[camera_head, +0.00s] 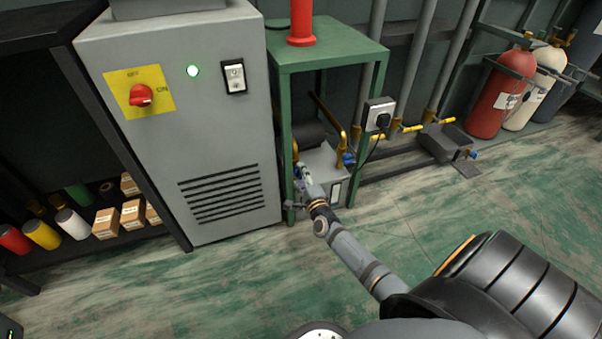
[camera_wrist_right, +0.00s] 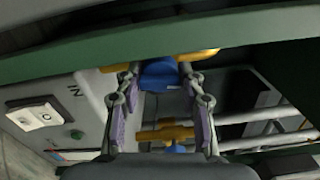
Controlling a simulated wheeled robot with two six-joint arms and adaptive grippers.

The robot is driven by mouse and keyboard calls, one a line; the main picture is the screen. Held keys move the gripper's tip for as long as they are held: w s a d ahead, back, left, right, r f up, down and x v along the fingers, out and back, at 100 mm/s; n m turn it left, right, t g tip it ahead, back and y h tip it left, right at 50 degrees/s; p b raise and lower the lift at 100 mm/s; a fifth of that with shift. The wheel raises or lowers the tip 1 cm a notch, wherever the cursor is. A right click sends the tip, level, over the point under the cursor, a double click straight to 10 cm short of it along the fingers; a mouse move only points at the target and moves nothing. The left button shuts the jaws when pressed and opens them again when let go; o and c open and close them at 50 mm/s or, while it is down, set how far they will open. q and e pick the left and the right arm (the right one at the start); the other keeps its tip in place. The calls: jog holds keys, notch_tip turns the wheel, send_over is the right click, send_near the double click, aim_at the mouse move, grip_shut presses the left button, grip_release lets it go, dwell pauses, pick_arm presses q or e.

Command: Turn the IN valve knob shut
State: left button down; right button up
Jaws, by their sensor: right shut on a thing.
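The IN valve knob (camera_wrist_right: 158,72) is blue and sits on a brass fitting (camera_wrist_right: 199,55), beside the letters IN on a grey unit (camera_wrist_right: 88,115). My right gripper (camera_wrist_right: 160,84) has its two fingers on either side of this knob and is shut on it. In the head view my right gripper (camera_head: 304,175) reaches in low at the front of the grey unit (camera_head: 325,160), under the green stand. There the gripper mostly hides the knob. A second brass valve with a blue knob (camera_wrist_right: 175,148) shows further down in the wrist view.
The green stand's bar (camera_wrist_right: 250,40) crosses close above the fingers, and its legs (camera_head: 284,130) frame the unit. A grey cabinet (camera_head: 225,135) with a red switch stands to the left. Pipes and gas cylinders (camera_head: 500,95) are on the right. The front floor is clear.

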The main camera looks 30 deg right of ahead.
jog(key=shift+n+p, duration=0.4)
jog(key=shift+n, duration=0.6)
jog(key=o, duration=0.9)
jog(key=shift+c, duration=0.2)
jog(key=v, duration=1.2)
jog(key=shift+f, duration=0.1)
